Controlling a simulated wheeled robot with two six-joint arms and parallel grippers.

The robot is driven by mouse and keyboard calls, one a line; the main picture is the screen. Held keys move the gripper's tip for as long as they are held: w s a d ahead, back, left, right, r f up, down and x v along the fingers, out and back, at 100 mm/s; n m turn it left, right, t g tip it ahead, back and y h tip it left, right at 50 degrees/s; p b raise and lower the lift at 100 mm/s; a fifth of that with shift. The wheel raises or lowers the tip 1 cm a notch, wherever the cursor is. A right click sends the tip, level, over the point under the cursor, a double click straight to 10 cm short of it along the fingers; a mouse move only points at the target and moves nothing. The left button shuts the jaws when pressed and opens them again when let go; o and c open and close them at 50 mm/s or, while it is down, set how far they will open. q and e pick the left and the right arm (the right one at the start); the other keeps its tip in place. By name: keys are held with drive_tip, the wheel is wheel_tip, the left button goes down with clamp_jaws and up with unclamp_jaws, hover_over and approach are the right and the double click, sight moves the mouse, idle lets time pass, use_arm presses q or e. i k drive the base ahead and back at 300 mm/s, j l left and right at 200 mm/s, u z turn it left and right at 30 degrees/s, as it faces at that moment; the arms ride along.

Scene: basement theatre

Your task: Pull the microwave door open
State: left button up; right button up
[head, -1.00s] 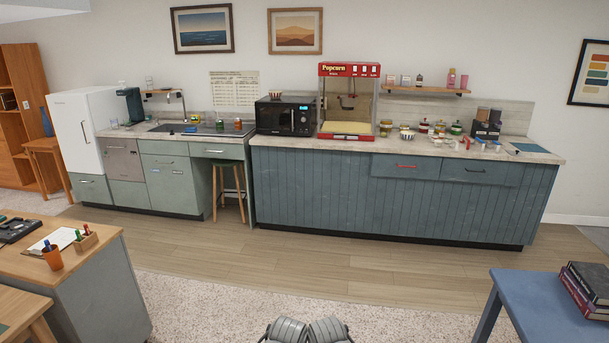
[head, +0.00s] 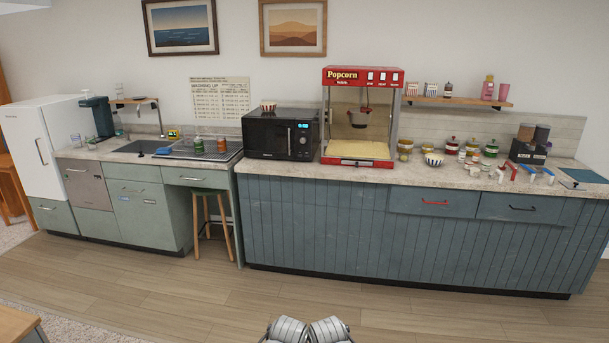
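The black microwave (head: 281,134) stands on the counter, left of the popcorn machine, with its front facing me. Its door (head: 266,137) looks shut, with an upright handle (head: 290,139) at the door's right side. A lit blue display (head: 303,125) is on the panel to the right. A striped bowl (head: 268,106) sits on top of the microwave. Both of my grippers are out of view. Only grey rounded parts of mine show at the bottom middle edge, well short of the counter.
A red popcorn machine (head: 361,117) stands close to the microwave's right. Bottles (head: 198,145) stand by the sink at its left. A wooden stool (head: 209,220) is under the counter. The wooden floor (head: 190,290) before the counter is clear.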

sight(263, 137)
drive_tip(key=i, duration=3.4)
drive_tip(key=i+z, duration=0.25)
drive_tip(key=k, duration=0.1)
